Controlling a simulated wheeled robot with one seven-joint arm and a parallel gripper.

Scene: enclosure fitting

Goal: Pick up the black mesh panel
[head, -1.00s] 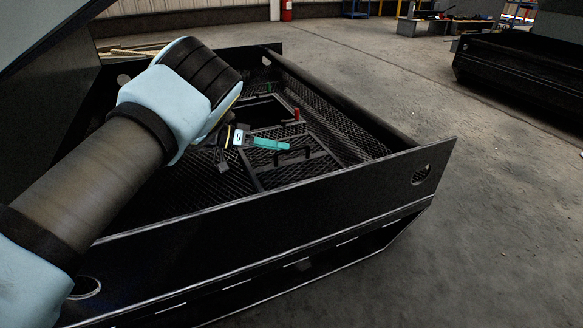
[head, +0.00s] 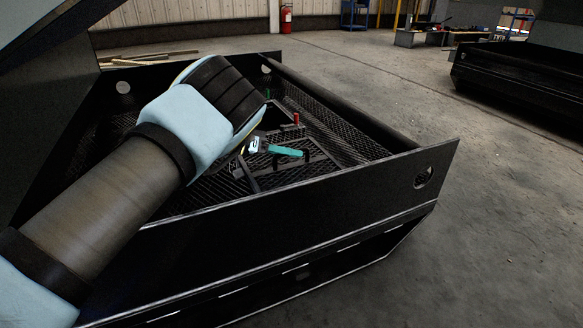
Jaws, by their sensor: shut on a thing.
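The black mesh panel (head: 290,171) is inside the large black open-topped enclosure (head: 330,193). It has a dark frame and dark mesh, and blends with the mesh floor around it. My gripper (head: 297,153), with a teal finger, is over the panel and shut on it, seemingly at a dark bar on its top. The exact grip is too small and dark to make out. My arm and wrist cover the left part of the enclosure and part of the panel. I cannot tell how far the panel is off the floor.
A red post (head: 296,118) stands behind the panel, with a small green piece near it. The enclosure's tall front wall and right side rail (head: 345,104) bound the space. Another black enclosure (head: 520,72) stands at the back right. The concrete floor at right is clear.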

